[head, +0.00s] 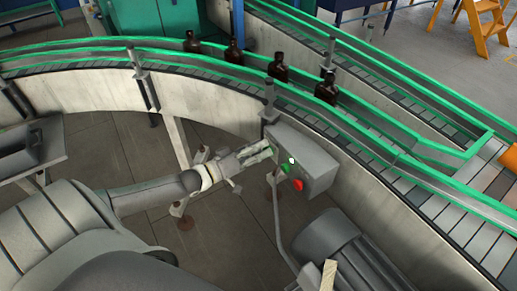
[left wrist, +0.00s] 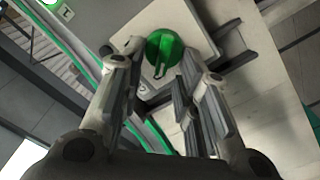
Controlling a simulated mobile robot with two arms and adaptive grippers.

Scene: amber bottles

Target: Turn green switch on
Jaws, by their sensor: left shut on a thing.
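The green switch (left wrist: 166,47) is a round green knob with a raised grip on a pale square plate. In the left wrist view it sits between the fingertips of my left gripper (left wrist: 160,62), which is shut on it. In the head view my left gripper (head: 268,152) reaches in from the left to the front of a grey control box (head: 307,157). There the fingers mostly hide the switch. My right gripper is not in view.
A green button (head: 284,169) and a red button (head: 298,185) are on the box beside the gripper. A curved conveyor (head: 110,52) with green rails runs behind, carrying several amber bottles (head: 280,67). A grey motor-like cylinder (head: 335,240) stands below the box.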

